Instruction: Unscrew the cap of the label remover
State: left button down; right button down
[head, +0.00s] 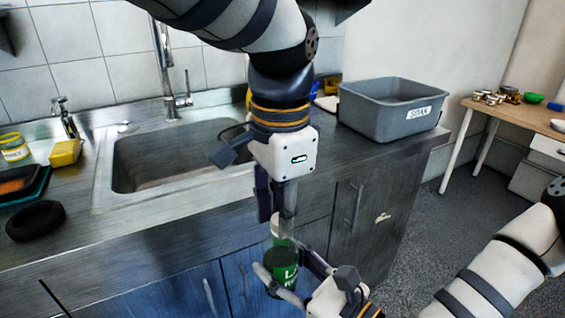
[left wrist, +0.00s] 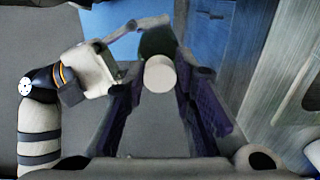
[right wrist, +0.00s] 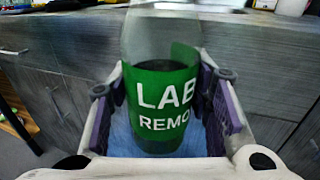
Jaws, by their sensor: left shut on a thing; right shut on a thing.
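The label remover bottle (head: 281,268) is upright in front of the counter, with a green label and a clear upper part. My right gripper (right wrist: 162,88) is shut on its body, with one finger on each side of the label. In the left wrist view the cap (left wrist: 160,74) is a pale round top between the fingers. My left gripper (head: 279,212) points down from above and is shut on the cap. In the head view the fingers largely hide the cap.
The counter edge and cabinet doors (head: 352,222) are close behind the bottle. A sink (head: 165,158), a grey SOAK bin (head: 385,112), a yellow sponge (head: 66,152) and a black round object (head: 36,220) are on the counter. A side table (head: 520,112) stands at right. The floor between is clear.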

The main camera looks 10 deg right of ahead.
pick_arm(q)
jog(key=shift+w+r, duration=0.15)
jog(key=shift+w, duration=0.1)
jog(key=c, duration=1.5)
grip_release()
jog(key=shift+c, duration=0.2)
jog(key=shift+o, duration=1)
jog(key=shift+s, duration=0.1)
